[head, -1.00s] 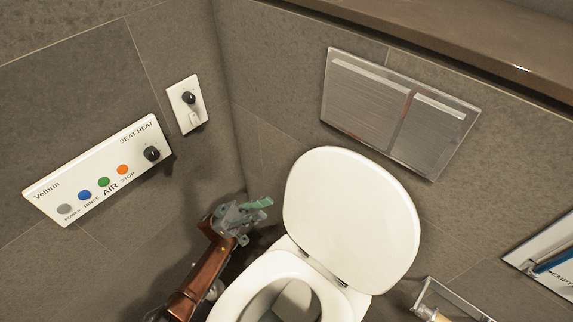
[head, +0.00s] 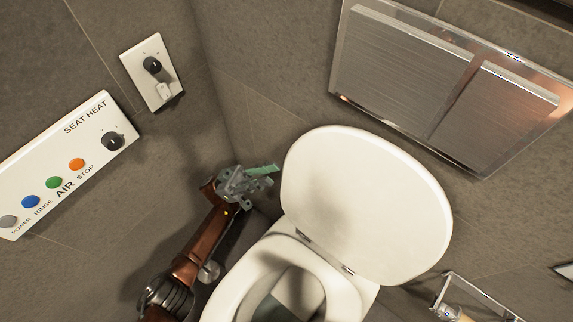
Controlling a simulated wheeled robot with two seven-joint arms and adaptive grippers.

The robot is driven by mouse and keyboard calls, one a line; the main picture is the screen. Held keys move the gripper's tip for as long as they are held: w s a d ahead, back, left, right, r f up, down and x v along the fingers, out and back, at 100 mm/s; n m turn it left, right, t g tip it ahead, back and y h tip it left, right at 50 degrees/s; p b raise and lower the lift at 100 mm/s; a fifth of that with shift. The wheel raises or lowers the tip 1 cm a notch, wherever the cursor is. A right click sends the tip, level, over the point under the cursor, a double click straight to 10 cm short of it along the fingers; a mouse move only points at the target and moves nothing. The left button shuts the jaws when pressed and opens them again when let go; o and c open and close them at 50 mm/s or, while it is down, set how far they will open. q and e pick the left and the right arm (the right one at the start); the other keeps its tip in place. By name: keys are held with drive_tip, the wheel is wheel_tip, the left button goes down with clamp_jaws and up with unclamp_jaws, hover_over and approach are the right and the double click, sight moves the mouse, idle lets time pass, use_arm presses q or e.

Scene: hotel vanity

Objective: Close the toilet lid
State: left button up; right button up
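The white toilet lid (head: 365,205) stands raised, leaning toward the back wall in the head view. The toilet seat (head: 243,284) lies below it, with the bowl opening (head: 285,295) uncovered. Two hinges join the lid to the toilet at its lower edge. My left gripper (head: 268,176) is just left of the lid's left edge, with a green finger pad pointing toward it. A small gap seems to separate them. It holds nothing that I can see, and I cannot tell how far its fingers are apart. My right gripper is out of view.
A metal flush plate (head: 450,85) is on the wall behind the lid. A control panel (head: 65,165) and a small knob plate (head: 152,72) are on the left wall. A holder with a roll (head: 455,308) is at lower right.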

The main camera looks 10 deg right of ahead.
sight(287, 169)
use_arm(q)
drive_tip(key=shift+x, duration=3.65)
drive_tip(key=shift+d, duration=0.15)
clamp_jaws()
